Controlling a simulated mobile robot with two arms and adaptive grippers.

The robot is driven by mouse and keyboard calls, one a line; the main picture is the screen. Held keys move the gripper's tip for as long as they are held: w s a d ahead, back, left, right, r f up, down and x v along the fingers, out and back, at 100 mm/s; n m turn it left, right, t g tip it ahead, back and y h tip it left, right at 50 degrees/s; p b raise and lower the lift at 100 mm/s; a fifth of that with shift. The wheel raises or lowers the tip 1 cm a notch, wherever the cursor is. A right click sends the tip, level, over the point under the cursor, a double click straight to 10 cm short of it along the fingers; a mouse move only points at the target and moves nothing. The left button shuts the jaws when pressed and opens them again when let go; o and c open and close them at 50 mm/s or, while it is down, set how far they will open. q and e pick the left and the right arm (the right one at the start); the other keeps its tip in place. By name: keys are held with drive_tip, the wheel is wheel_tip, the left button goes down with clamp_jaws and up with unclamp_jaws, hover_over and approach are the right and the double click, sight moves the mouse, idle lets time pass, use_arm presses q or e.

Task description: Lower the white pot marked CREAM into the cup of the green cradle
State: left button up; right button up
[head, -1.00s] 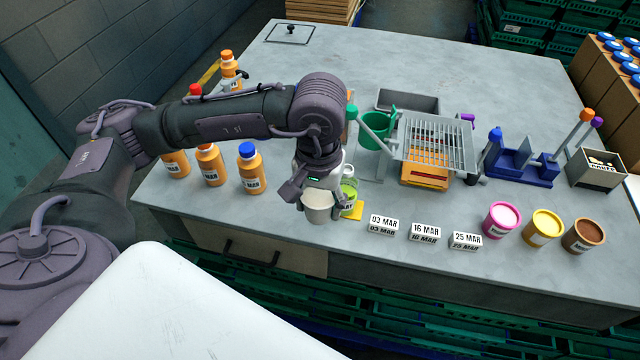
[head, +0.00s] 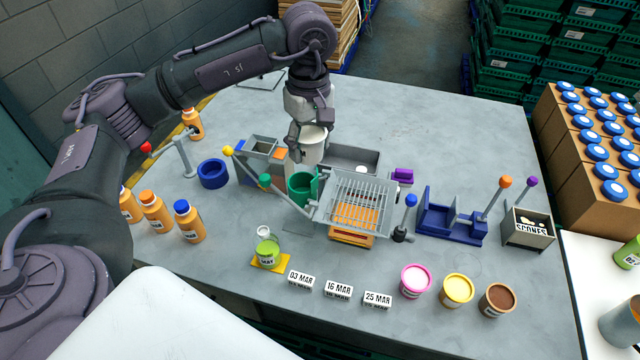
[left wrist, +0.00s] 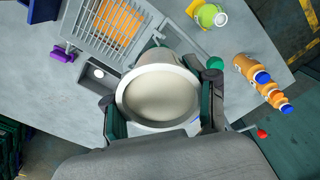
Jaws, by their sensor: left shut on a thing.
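The white pot (head: 313,147) is held by my left gripper (head: 306,128), raised above the table just behind the green cradle. No marking on it can be read. The green cradle (head: 301,190) has an open, empty-looking cup, in front of and slightly left of the pot in the head view. In the left wrist view the pot (left wrist: 158,97) shows its wide pale round face between the two fingers, hiding most of what lies beyond it. The pot is apart from the cradle. My right gripper is not in view.
A wire rack (head: 358,192) stands right of the cradle, with a grey tray (head: 352,160) behind. A grey bin (head: 262,150) and blue ring (head: 212,173) are to the left. The back of the table is clear.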

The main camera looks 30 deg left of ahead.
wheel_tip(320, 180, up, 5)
drive_tip(key=p, duration=0.4)
use_arm(q)
drive_tip(key=w+a+r+n, duration=0.2)
drive_tip(key=r+n, duration=0.2)
drive_tip(key=r, duration=0.1)
drive_tip(key=w+a+r+n, duration=0.2)
drive_tip(key=a+r+n, duration=0.1)
drive_tip(key=r, duration=0.2)
wheel_tip(320, 180, down, 10)
drive_tip(key=b, duration=0.7)
drive_tip(key=shift+s+d+r, duration=0.2)
drive_tip(key=shift+r, duration=0.05)
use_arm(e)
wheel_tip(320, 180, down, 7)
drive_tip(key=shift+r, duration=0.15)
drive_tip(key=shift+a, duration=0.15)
use_arm(q)
drive_tip(key=shift+f+b, duration=5.15)
drive_tip(key=shift+f, duration=1.85)
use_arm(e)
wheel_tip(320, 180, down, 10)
use_arm(q)
drive_tip(key=shift+f, duration=0.35)
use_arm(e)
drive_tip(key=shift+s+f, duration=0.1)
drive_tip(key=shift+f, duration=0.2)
